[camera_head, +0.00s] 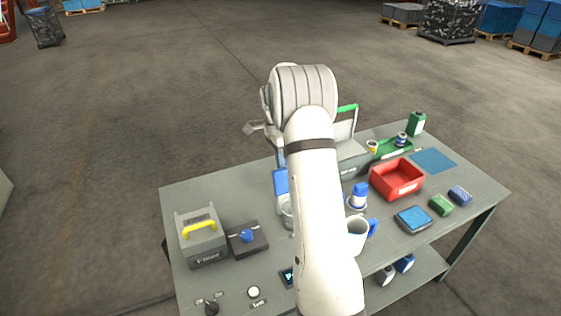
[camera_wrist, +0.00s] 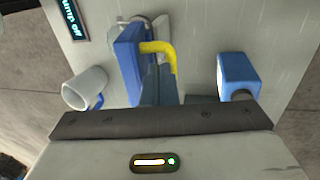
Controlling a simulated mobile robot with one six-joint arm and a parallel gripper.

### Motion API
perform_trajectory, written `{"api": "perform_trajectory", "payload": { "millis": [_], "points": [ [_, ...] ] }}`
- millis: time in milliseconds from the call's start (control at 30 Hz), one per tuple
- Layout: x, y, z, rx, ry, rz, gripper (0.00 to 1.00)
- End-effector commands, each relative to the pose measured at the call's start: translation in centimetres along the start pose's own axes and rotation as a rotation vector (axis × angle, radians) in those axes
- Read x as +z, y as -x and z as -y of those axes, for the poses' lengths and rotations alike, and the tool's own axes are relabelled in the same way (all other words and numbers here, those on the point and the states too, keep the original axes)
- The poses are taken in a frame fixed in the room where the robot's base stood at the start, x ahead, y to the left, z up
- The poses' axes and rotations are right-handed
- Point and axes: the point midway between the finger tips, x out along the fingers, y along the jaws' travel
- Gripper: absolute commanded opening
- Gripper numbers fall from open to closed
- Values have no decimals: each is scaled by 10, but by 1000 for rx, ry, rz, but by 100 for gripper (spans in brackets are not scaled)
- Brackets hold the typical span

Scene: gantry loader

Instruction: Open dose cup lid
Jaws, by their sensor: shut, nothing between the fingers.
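The dose cup's blue lid (camera_wrist: 128,62) stands steeply tilted up in the wrist view, with a yellow bent handle (camera_wrist: 160,48) on its right face. Part of the round cup (camera_wrist: 128,22) shows behind it. In the head view the blue lid (camera_head: 281,181) rises behind the clear cup (camera_head: 287,212), partly covered by my arm. My gripper (camera_wrist: 160,85) has its fingers together, with nothing between them. The tips are right beside the lid's right face, below the handle. Whether they touch it cannot be told. In the head view my arm hides most of the gripper.
A mug (camera_wrist: 85,88) with a blue handle stands left of the fingers, and a blue block-like thing (camera_wrist: 237,72) is to their right. A "Pump off" display (camera_wrist: 72,17) is near. In the head view, a filter box (camera_head: 203,247) and red bin (camera_head: 397,178) flank my arm.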

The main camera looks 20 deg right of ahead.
Motion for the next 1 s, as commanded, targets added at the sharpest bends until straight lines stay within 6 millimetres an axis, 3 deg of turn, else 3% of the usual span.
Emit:
{"api": "perform_trajectory", "payload": {
  "millis": [267,700,1000],
  "points": [
    [0,8,0,0,0,0,0],
    [0,79,1,-1,1,0,0],
    [0,97,3,0,1,0,0]
  ]
}}
